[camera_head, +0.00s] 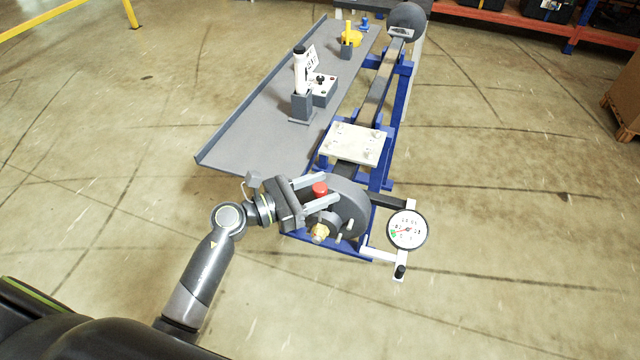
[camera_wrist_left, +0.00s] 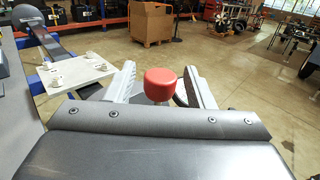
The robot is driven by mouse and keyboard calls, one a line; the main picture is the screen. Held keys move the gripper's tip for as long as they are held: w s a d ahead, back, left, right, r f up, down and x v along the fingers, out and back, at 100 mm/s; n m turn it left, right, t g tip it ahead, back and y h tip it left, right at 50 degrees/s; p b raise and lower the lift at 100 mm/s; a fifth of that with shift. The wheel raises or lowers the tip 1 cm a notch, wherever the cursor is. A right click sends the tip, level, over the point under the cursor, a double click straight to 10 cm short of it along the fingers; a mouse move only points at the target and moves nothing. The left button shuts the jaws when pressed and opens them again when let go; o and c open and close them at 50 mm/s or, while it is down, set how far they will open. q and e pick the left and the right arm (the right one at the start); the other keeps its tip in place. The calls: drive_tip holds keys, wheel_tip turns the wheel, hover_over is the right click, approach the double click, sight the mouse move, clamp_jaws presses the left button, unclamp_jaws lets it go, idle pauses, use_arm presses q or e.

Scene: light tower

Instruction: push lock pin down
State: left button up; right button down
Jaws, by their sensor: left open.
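The lock pin shows as a red round knob (camera_head: 320,189) on top of the dark grey drum (camera_head: 352,205) at the near end of the blue frame. My left gripper (camera_head: 327,191) is open, with one finger on each side of the red knob. In the left wrist view the red knob (camera_wrist_left: 160,83) stands between the two spread fingers (camera_wrist_left: 158,85), with a visible gap to the right finger. The pin's shaft below the knob is mostly hidden. My right gripper is in neither view.
A round dial gauge (camera_head: 407,229) stands right of the drum, and a brass fitting (camera_head: 320,233) sits in front. A white plate (camera_head: 353,144) lies behind. The grey tray (camera_head: 262,125) holds a white cylinder (camera_head: 301,75) and a control box (camera_head: 322,89). Floor at left is clear.

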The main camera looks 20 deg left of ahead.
use_arm(q)
drive_tip(key=shift+c, duration=0.3)
clamp_jaws()
drive_tip(key=shift+f+b, duration=1.45)
drive_tip(key=shift+b, duration=0.1)
drive_tip(key=shift+r, duration=0.1)
drive_tip(key=shift+o, duration=0.3)
unclamp_jaws()
